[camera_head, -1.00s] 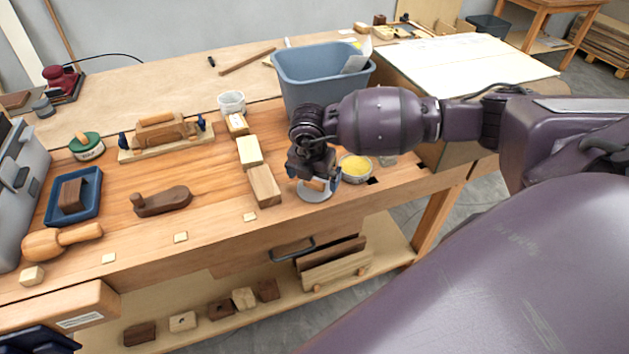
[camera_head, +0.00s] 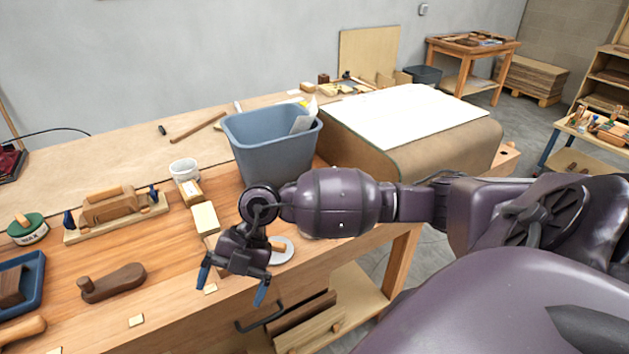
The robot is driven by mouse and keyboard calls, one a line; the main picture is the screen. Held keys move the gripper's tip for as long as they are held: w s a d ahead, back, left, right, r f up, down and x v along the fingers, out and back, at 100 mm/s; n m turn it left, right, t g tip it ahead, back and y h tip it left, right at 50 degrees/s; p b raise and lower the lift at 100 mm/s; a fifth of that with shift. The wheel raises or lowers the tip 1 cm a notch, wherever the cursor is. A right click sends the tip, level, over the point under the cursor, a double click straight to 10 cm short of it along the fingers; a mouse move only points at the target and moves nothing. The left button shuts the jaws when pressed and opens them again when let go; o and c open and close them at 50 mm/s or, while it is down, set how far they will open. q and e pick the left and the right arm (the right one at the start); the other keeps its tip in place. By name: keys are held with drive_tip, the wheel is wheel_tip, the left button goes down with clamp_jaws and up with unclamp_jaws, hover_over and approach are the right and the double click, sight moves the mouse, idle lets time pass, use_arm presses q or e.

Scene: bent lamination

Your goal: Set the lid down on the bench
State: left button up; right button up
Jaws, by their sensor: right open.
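The lid (camera_head: 286,254), a light grey disc with a small wooden knob, lies on the bench (camera_head: 165,262) near its front edge. My right gripper hides part of its left side. My right gripper (camera_head: 232,284) is open and empty, its blue-tipped fingers spread in front and to the left of the lid in the picture, apart from it. The tin with yellow contents is hidden behind my right arm. My left gripper is out of view.
A blue-grey bin (camera_head: 270,150) stands behind my right gripper. Wooden blocks (camera_head: 205,218) lie just left of it. A wooden plane (camera_head: 113,208), a dark brown tool (camera_head: 113,283) and a wax tin (camera_head: 27,229) are further left. Bare bench lies between them.

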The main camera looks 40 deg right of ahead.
drive_tip(key=s+a+r+m+t+y, duration=0.2)
drive_tip(key=s+a+r+t+y, duration=0.1)
drive_tip(key=a+y, duration=0.55)
drive_tip(key=w+d+f+m+t+h, duration=0.1)
drive_tip(key=d+f+m+t+h, duration=0.25)
drive_tip(key=d+m+t, duration=0.4)
drive_tip(key=w+d+f+m+t+h, duration=0.15)
drive_tip(key=d+m+t+h, duration=0.25)
drive_tip(key=m+t, duration=0.55)
drive_tip(key=s+d+f+m+g+h, duration=0.3)
drive_tip(key=s+d+f+h, duration=0.1)
drive_tip(key=s+f, duration=0.2)
drive_tip(key=s+d+f+m+g+h, duration=0.3)
drive_tip(key=s+f+m+g+h, duration=0.1)
drive_tip(key=f, duration=0.5)
drive_tip(key=shift+s+d+f, duration=0.15)
drive_tip(key=shift+s+d, duration=0.25)
drive_tip(key=shift+s, duration=0.5)
